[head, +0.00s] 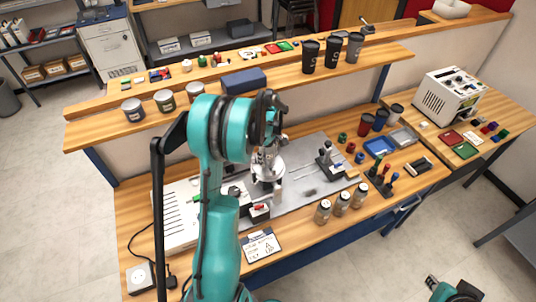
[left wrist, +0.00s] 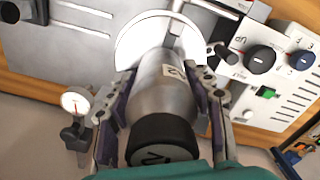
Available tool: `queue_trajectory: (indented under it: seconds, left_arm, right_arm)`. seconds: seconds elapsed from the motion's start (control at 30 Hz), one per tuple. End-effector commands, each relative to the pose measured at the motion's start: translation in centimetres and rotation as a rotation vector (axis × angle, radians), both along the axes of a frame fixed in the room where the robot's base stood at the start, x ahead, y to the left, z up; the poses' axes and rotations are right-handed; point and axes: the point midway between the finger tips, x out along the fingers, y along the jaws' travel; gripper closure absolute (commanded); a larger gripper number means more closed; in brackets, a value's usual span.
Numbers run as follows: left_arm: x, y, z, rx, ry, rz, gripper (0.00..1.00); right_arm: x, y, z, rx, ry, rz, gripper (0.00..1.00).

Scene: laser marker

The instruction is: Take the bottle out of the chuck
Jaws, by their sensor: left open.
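The bottle (left wrist: 163,90) is a silver cylinder with a black cap and a small white label. In the left wrist view its far end meets the round, pale chuck (left wrist: 133,42). My left gripper (left wrist: 160,88) is open, with one finger on each side of the bottle; I cannot tell whether they touch it. In the head view my teal left arm reaches over the bench, and the left gripper (head: 267,150) is at the marker, partly hidden by the arm. My right gripper (head: 455,291) shows only in part at the bottom right edge, away from the bench.
A dial gauge (left wrist: 76,104) stands left of the bottle, and a panel with a dark knob (left wrist: 260,58) is to the right. Several jars (head: 341,203) stand along the bench's front. A clipboard (head: 261,246) lies near the front edge. A shelf (head: 300,75) with cups runs behind.

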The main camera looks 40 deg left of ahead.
Motion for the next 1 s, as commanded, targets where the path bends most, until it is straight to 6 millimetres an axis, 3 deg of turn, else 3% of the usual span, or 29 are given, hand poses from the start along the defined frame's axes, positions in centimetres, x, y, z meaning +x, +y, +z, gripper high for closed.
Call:
queue_trajectory:
  seconds: [0.23, 0.37, 0.4, 0.77, 1.0]
  left_arm:
    - [0.0, 0.0, -0.1, 0.000, 0.000, 0.000, 0.51]
    - [0.0, 0.0, -0.1, 0.000, 0.000, 0.000, 0.85]
    - [0.0, 0.0, -0.1, 0.000, 0.000, 0.000, 0.87]
    - [0.0, 0.0, 0.4, 0.000, 0.000, 0.000, 0.87]
    - [0.0, 0.0, 3.8, 0.000, 0.000, 0.000, 0.87]
  right_arm:
    - [0.0, 0.0, 0.0, 0.000, 0.000, 0.000, 0.79]
    - [0.0, 0.0, 0.0, 0.000, 0.000, 0.000, 0.79]
    - [0.0, 0.0, 0.0, 0.000, 0.000, 0.000, 0.79]
    - [0.0, 0.0, 0.1, 0.000, 0.000, 0.000, 0.79]
    - [0.0, 0.0, 0.7, 0.000, 0.000, 0.000, 0.79]
